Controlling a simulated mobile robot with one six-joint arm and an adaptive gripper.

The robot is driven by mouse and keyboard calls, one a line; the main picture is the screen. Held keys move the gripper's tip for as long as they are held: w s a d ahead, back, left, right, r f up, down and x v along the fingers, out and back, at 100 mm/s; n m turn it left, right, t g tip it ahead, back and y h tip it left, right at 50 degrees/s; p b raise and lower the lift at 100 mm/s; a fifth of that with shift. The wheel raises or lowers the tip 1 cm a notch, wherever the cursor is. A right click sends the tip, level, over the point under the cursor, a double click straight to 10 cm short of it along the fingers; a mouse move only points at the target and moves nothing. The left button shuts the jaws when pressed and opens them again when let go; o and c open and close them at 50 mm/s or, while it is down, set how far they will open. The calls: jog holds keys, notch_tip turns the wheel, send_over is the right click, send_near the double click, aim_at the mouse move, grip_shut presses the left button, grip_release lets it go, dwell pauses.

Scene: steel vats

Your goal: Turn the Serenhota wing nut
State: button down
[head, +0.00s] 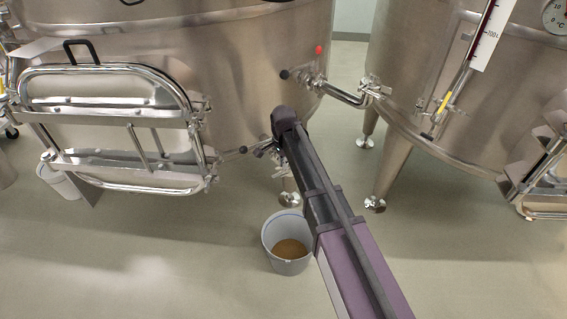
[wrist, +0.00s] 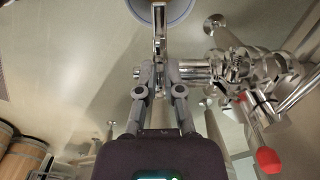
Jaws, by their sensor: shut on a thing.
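In the wrist view, my gripper (wrist: 160,72) is shut on a small bright steel piece (wrist: 160,46), which appears to be the wing nut. Its wings are largely hidden between the fingers. A steel pipe fitting (wrist: 195,72) runs from the fingertips to the right into a valve cluster (wrist: 240,68). In the head view, the end of my arm is at the lower front of the middle vat (head: 240,90), beside its outlet fitting (head: 264,150). My fingertips are hidden there. I cannot read any name marking the nut.
A bucket (head: 287,262) with brown contents stands below the outlet. An open-framed hatch (head: 110,125) projects at left. Another vat (head: 425,80) stands at right. A red-tipped handle (wrist: 268,160) is near my gripper. Barrels (wrist: 20,155) stand at left.

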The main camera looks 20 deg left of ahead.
jog(key=n, duration=0.3)
jog(key=shift+n, duration=0.4)
jog(key=n, duration=0.3)
jog(key=shift+a, duration=0.15)
jog(key=n, duration=0.4)
jog(key=shift+a, duration=0.1)
jog(key=n, duration=0.4)
jog(key=shift+a, duration=0.1)
jog(key=c, duration=0.8)
grip_release()
